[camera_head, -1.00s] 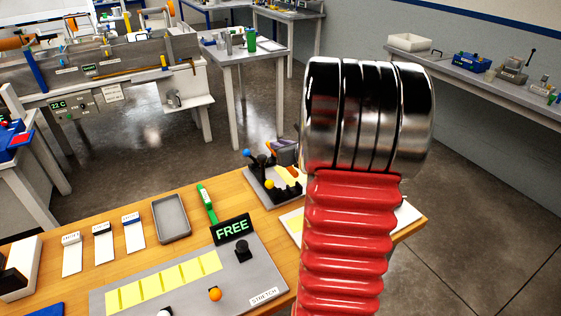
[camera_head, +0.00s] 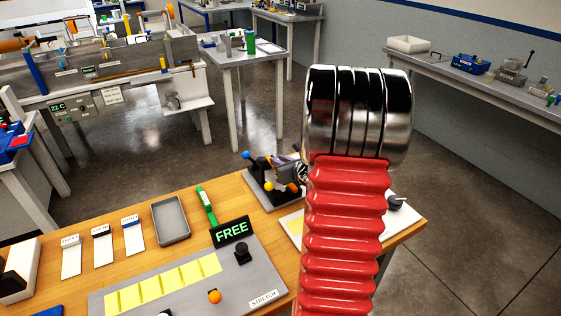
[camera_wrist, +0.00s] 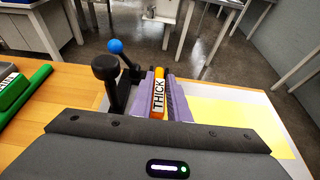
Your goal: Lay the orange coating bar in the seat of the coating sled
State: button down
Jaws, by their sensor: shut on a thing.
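The orange coating bar (camera_wrist: 159,76), with a white label reading THICK, is held lengthwise between the purple fingers of my gripper (camera_wrist: 163,98) in the wrist view. In the head view my gripper (camera_head: 284,161) is partly behind my red arm, at the coating sled (camera_head: 259,189). The sled has a grey base, black posts and a blue ball knob (camera_head: 246,155), which also shows in the wrist view (camera_wrist: 115,46). A black knob (camera_wrist: 105,67) stands left of the fingers. The seat is hidden, and I cannot tell whether the bar touches it.
A stretch board (camera_head: 180,280) with yellow patches and a FREE sign (camera_head: 230,231) lies in front. A grey tray (camera_head: 171,220) and a green tool (camera_head: 206,205) lie left of the sled. A yellow sheet (camera_wrist: 240,122) is on the right, near the table edge.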

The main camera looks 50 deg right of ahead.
jog(key=shift+f, duration=0.1)
jog(key=c, duration=1.7)
grip_release()
jog(key=v, duration=1.2)
